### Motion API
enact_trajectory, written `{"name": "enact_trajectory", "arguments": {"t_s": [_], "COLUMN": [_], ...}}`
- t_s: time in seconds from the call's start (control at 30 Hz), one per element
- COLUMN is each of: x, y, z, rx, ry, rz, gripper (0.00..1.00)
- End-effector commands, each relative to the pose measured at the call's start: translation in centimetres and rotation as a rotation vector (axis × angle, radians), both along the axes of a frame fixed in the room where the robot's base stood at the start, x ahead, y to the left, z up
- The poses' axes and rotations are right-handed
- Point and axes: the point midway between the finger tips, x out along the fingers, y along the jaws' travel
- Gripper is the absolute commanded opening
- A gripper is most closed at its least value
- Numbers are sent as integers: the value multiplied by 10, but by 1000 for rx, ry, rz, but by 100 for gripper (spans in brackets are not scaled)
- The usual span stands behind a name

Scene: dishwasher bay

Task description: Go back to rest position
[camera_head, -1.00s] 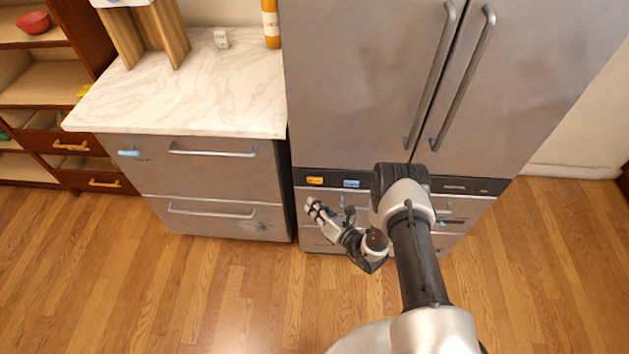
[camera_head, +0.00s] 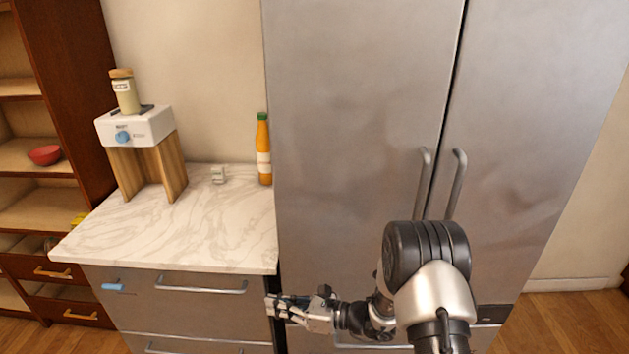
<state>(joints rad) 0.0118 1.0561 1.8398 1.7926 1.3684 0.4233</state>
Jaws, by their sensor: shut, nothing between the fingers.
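My gripper (camera_head: 272,305) is at the bottom middle of the head view, in front of the gap between the dishwasher drawers and the fridge. It points left, is shut and holds nothing. My arm reaches up from the lower right and bends left in front of the fridge (camera_head: 350,110). The upper drawer front (camera_head: 205,306) with its long handle is just left of my gripper.
A marble counter (camera_head: 120,235) holds a white device (camera_head: 150,128) on a wooden stand, a small white box (camera_head: 218,174) and an orange bottle (camera_head: 263,150). A jar (camera_head: 126,95) stands on the device. Wooden shelves (camera_head: 75,120) with a red bowl (camera_head: 44,155) are at left.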

Motion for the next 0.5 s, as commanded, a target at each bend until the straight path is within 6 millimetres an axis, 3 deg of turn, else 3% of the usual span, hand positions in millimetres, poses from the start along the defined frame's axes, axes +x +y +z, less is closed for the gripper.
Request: {"name": "enact_trajectory", "arguments": {"t_s": [0.03,0.2,0.37,0.5], "x": [-10,-64,-120,-167], "y": [3,1,-16,-42], "z": [30,98,142,168], "rx": [-40,-206,-387,-565], "ry": [-68,-285,-496,-683], "rz": [68,305,514,688], "gripper": [0,0,0,0]}}
